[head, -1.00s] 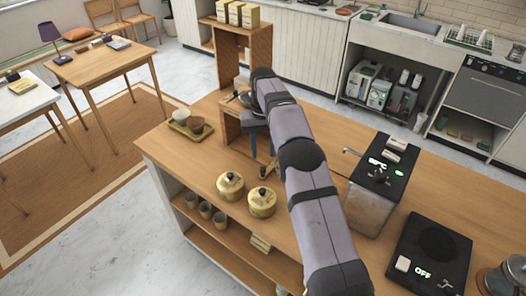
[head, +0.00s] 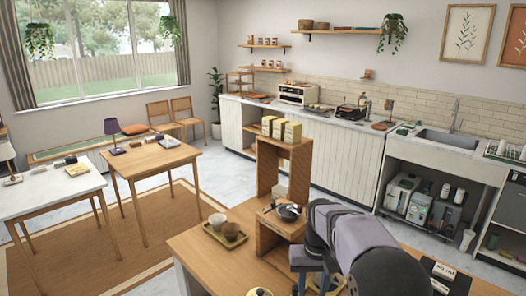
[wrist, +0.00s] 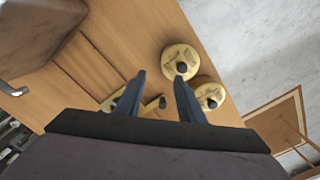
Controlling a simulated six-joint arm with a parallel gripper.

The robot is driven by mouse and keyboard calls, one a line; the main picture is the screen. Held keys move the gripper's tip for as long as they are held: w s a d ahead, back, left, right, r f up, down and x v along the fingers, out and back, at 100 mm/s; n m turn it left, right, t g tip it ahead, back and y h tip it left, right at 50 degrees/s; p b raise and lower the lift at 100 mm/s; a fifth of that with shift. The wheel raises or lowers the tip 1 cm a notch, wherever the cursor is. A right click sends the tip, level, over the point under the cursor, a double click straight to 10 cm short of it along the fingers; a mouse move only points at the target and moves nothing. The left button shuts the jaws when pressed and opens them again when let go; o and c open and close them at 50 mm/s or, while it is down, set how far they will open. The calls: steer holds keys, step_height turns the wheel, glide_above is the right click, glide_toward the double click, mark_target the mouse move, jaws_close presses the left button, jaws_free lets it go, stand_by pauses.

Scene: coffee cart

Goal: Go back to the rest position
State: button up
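My gripper (head: 313,281) is low in the head view, over the wooden counter (head: 200,262), with my arm bent behind it. In the wrist view my gripper (wrist: 160,85) has its two dark fingers apart with nothing held between them. Two round yellow canisters with black knobs stand on the counter beyond the fingers: one canister (wrist: 180,60) and a second canister (wrist: 209,95). A yellowish item with a dark end (wrist: 150,106) lies below, partly hidden behind the fingers.
A wooden stand (head: 283,160) with yellow boxes (head: 281,128) on top rises beside my arm. A dark bowl-like item (head: 289,212) sits at its foot. A metal-sided machine (wrist: 40,40) shows in the wrist view.

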steer(key=s+d+f, duration=0.1)
steer(key=s+f, duration=0.1)
steer(key=s, duration=1)
steer(key=s+f, duration=0.2)
steer(key=s, duration=1)
steer(key=shift+s+d+f, duration=0.3)
steer(key=shift+s+d, duration=0.05)
steer(key=shift+d, duration=0.05)
steer(key=shift+f, duration=0.1)
step_height(320, 180, down, 5)
steer(key=b, duration=0.5)
steer(key=shift+f, duration=0.2)
